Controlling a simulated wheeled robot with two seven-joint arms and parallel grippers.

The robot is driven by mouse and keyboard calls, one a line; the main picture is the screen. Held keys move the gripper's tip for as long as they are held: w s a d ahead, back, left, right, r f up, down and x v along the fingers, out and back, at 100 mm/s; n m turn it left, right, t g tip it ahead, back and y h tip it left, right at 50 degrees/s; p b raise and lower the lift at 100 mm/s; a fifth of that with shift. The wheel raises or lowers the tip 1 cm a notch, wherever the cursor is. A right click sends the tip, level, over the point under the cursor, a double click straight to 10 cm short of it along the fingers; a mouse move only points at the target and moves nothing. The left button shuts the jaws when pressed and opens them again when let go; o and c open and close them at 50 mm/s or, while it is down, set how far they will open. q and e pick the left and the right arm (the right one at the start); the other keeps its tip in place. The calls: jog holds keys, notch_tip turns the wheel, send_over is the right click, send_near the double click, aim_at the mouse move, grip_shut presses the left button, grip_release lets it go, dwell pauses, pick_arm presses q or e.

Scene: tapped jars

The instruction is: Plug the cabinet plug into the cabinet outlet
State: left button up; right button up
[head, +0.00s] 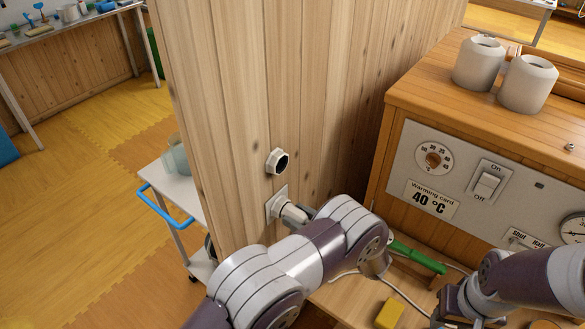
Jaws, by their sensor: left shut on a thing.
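The cabinet outlet (276,204) is a pale plate low on the wooden panel. A whitish-grey plug (291,213) sits right in front of it, pointing at the plate. The plug's front end looks to be at the plate, but I cannot tell whether it is seated. My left gripper (308,212) is shut on the plug, with its fingers mostly hidden behind my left forearm and wrist. My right gripper (452,306) is low at the right, over the bench; its fingers are too dark and small to read.
The warming cabinet (400,150) stands at the right with two white jars (480,62) (527,83) on top. A green handle (418,255), pale cable (405,296) and yellow block (389,314) are near my arms.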

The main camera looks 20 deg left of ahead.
dwell(0.3)
pick_arm(q)
jog(key=o, duration=1.2)
jog(key=shift+c, duration=0.8)
jog(key=shift+d, duration=0.15)
jog(key=shift+b+v, duration=0.6)
jog(key=shift+v, duration=1.4)
